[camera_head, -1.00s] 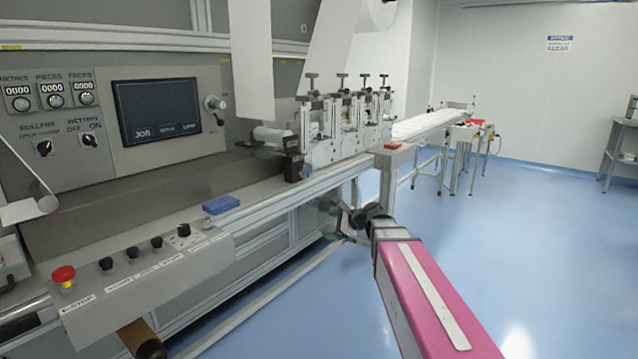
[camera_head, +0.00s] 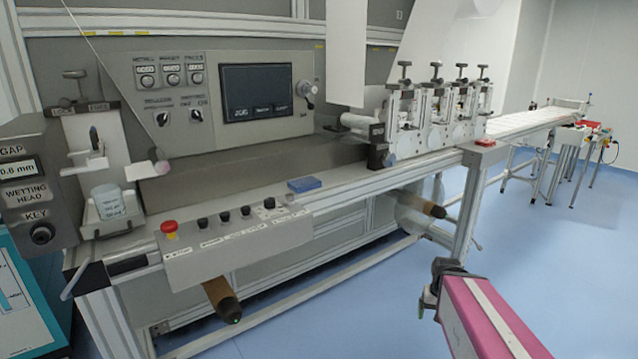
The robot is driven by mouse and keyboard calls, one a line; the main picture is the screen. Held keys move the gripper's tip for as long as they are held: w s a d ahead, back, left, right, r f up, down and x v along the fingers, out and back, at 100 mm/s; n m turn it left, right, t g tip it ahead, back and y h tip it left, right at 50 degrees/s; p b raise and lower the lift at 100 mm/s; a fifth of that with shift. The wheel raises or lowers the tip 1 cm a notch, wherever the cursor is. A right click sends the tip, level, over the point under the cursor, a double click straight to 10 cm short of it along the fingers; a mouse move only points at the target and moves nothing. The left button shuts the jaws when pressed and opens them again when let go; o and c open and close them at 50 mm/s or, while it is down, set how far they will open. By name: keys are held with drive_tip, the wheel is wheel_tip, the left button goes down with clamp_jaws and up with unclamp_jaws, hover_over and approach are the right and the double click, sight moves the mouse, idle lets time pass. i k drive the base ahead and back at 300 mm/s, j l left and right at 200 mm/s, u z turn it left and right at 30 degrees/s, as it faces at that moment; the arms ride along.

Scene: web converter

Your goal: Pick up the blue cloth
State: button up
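The blue cloth (camera_head: 304,184) is a small, flat, folded-looking blue pad. It lies on the front ledge of the machine, just right of the sloped button panel and below the screen. My gripper (camera_head: 428,297) is at the end of my pink arm at the lower right, over the floor in the picture. It appears lower than the cloth, to its right and well apart from it. Its fingers are small, dark and partly turned away, so I cannot tell whether it is open or shut.
The button panel (camera_head: 238,240) with a red emergency stop (camera_head: 170,229) juts out left of the cloth. Roller units (camera_head: 430,115) stand on the machine to the right. A brown roll end (camera_head: 222,298) sticks out below the panel. Blue floor (camera_head: 540,250) is clear at right.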

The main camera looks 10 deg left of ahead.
sight(306, 183)
drive_tip(key=k+j+u, duration=0.1)
drive_tip(key=u, duration=1)
